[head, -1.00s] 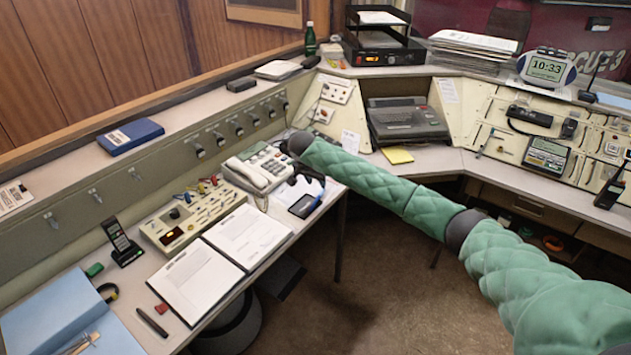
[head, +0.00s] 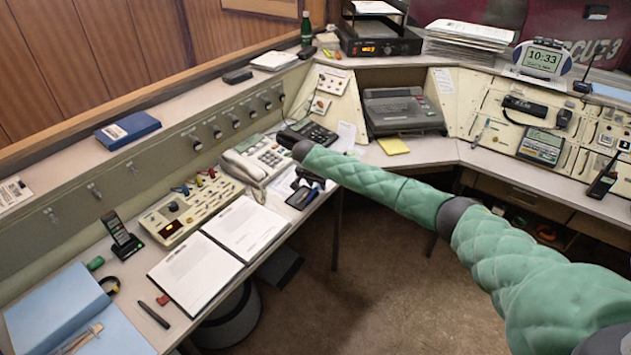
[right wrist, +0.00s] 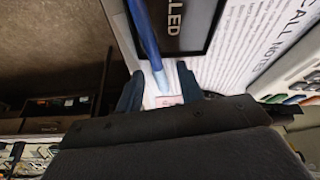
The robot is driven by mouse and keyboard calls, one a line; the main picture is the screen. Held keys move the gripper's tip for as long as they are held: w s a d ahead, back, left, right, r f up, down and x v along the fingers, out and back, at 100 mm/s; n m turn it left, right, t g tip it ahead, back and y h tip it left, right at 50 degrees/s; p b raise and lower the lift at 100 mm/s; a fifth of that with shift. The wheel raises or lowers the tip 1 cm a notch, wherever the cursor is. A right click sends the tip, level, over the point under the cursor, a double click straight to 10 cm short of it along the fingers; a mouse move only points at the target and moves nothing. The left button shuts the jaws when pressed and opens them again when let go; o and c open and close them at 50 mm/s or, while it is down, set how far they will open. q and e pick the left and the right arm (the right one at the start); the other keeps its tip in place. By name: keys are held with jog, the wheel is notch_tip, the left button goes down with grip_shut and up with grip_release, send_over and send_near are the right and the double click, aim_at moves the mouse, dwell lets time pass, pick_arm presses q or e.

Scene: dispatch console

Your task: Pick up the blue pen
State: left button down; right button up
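The blue pen (right wrist: 146,42) lies beside a black-framed panel with white lettering in the right wrist view, its lower tip reaching between my fingers. My right gripper (right wrist: 160,86) is open, with one dark finger on each side of the pen's tip; neither finger visibly grips it. In the head view my right gripper (head: 310,180) is low over the left desk, close to the small dark panel (head: 301,198). I cannot make out the pen there. My left gripper is not in view.
A desk telephone (head: 258,160) stands left of my right gripper, and a black keypad unit (head: 315,134) sits behind it. An open white binder (head: 245,228) lies nearer on the desk. The desk's front edge is close on the right, with open floor (head: 370,270) beyond.

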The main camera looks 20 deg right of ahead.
grip_shut()
